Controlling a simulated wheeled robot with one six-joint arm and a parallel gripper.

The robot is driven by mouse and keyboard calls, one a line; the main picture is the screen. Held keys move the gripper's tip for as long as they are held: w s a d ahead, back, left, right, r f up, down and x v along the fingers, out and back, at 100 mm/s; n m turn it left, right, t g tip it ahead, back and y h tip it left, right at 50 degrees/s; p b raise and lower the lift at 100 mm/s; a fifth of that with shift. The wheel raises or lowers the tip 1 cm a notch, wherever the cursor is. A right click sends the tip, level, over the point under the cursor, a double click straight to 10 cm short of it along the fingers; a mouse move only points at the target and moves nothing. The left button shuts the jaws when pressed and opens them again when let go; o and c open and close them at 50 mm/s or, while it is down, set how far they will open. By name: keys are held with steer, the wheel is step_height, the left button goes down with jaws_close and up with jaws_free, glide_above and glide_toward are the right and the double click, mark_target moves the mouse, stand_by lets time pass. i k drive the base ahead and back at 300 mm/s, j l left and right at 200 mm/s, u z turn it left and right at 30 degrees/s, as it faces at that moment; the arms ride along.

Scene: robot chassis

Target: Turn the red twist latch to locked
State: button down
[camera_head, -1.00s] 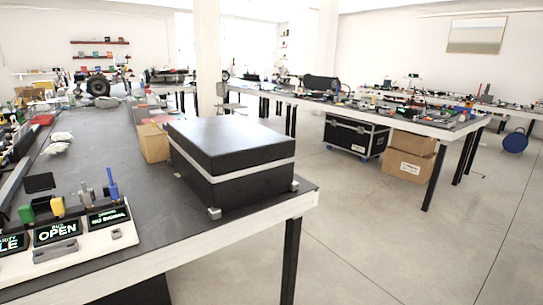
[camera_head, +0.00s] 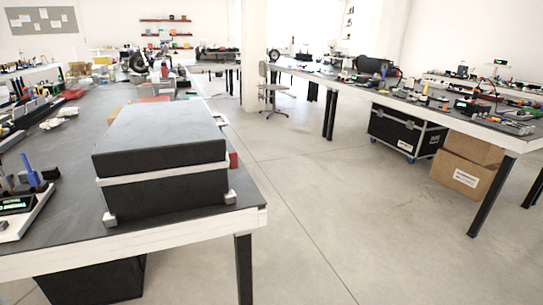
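No red twist latch can be made out in this view. A black box with a pale band around it (camera_head: 160,150) stands on the near dark-topped table (camera_head: 235,222), with silver corner feet. Part of a white panel (camera_head: 32,212) with a small dark display and a blue lever (camera_head: 30,170) shows at the left edge; the rest of it is out of view. My gripper is not in view.
A second long table (camera_head: 455,116) with many small items stands at the right. Under it are a black wheeled case (camera_head: 400,132) and cardboard boxes (camera_head: 466,170). A chair (camera_head: 272,92) stands farther back. The grey floor between the tables is clear.

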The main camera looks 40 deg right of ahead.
mark_target(233, 157)
steer(key=k+l, duration=0.1)
steer(key=l, duration=0.8)
steer(key=k+l, duration=0.15)
steer(key=l, duration=0.8)
steer(key=k, duration=0.05)
